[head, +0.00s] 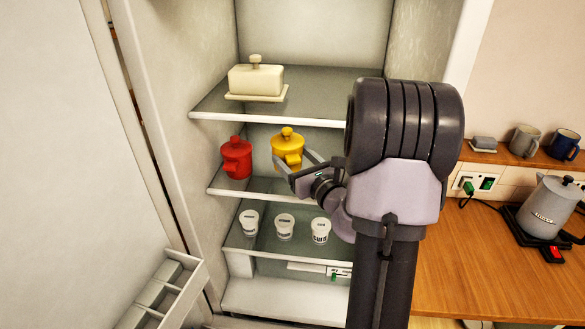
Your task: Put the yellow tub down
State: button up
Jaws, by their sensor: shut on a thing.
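The yellow tub (287,141) is a lidded pot with a knob on top, upright at the middle shelf (214,191) of an open fridge. My gripper (290,171) reaches in from the right, with its fingers at the lower part of the tub, and is shut on it. I cannot tell whether the tub's base touches the shelf, because the fingers cover it. A similar red tub (237,158) stands on the same shelf, just to the left, with a small gap between the two.
A butter dish (255,82) stands on the shelf above. Several small white cups (285,227) stand on the shelf below. The open fridge door is at the left. A wooden counter (460,262) with a kettle (547,208) is at the right. My arm hides the fridge's right side.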

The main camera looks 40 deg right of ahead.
aim_at(295, 170)
jog(key=shift+w, duration=0.4)
jog(key=shift+d+f+b, duration=0.1)
jog(key=shift+f+b, duration=0.7)
jog(key=shift+f, duration=1)
jog(key=shift+f, duration=0.2)
jog(key=o, duration=1.7)
jog(key=shift+r, duration=0.1)
